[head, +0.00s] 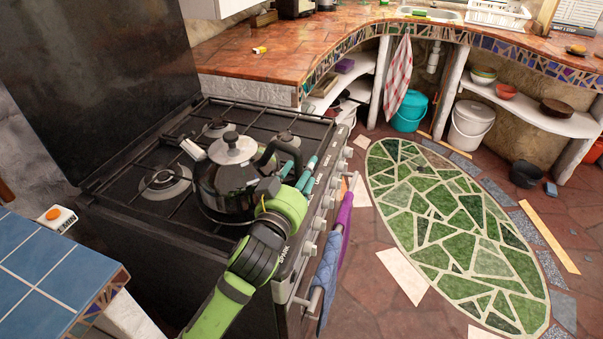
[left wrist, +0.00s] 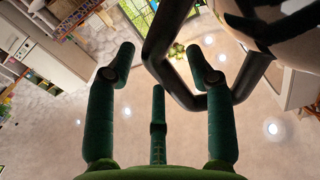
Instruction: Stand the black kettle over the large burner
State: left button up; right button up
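The black kettle (head: 222,188) stands upright at the front of the stove top, its grey lid on and its handle (head: 268,152) toward my left gripper (head: 299,172). A wide burner (head: 165,183) shows uncovered left of the kettle; smaller burners (head: 217,128) (head: 287,139) show behind it. What lies under the kettle is hidden. In the left wrist view my left gripper (left wrist: 170,75) has its green fingers spread apart, with the black handle (left wrist: 155,62) passing between them. The kettle's body is at the upper right there. My right gripper is not in view.
The black stove (head: 130,215) has a raised dark back panel (head: 100,90) and front knobs (head: 311,250). Cloths hang from its front rail. A blue-tiled counter (head: 45,270) is at the left and a terracotta counter (head: 300,45) behind.

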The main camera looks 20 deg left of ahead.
pick_arm(q)
jog(key=shift+r, duration=0.1)
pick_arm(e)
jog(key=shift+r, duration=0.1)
pick_arm(q)
jog(key=s, duration=1.2)
jog(key=shift+a+b, duration=0.3)
jog(key=shift+b, duration=0.15)
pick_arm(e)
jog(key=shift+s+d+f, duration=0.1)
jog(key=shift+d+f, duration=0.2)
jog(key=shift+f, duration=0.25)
